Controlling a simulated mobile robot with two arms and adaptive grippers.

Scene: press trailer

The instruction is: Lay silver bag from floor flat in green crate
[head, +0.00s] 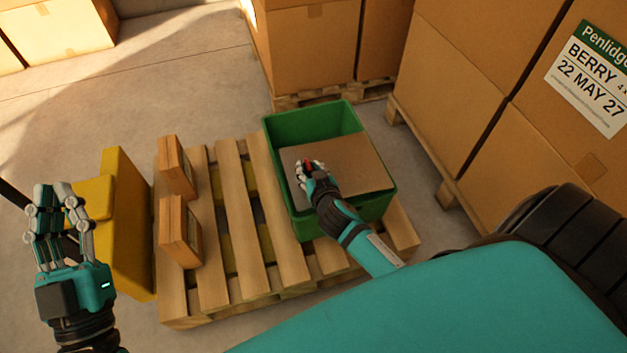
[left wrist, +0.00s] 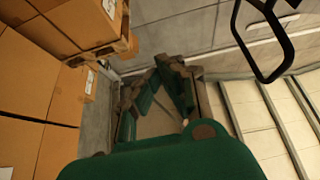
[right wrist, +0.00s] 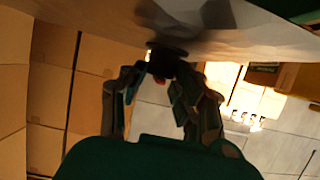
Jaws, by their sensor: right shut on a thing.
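The flat silver bag (head: 352,165), grey-brown in this light, lies across the green crate (head: 384,207), covering much of its opening. My right gripper (head: 309,171) is shut on the bag's left part. In the right wrist view the silver bag (right wrist: 225,28) spans the top, and the right gripper's fingers (right wrist: 160,72) meet it at its edge. Whether the bag rests on the crate floor is hidden. My left gripper (head: 54,190) is empty, off to the left; in the left wrist view its fingertips (left wrist: 160,68) come together with nothing between them.
The crate stands on a wooden pallet (head: 205,285) with two small brown boxes (head: 178,232) on its left side. A yellow object (head: 125,220) stands beside the left gripper. Stacked cartons (head: 470,90) on pallets close off the right and back. Floor (head: 140,90) is clear at upper left.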

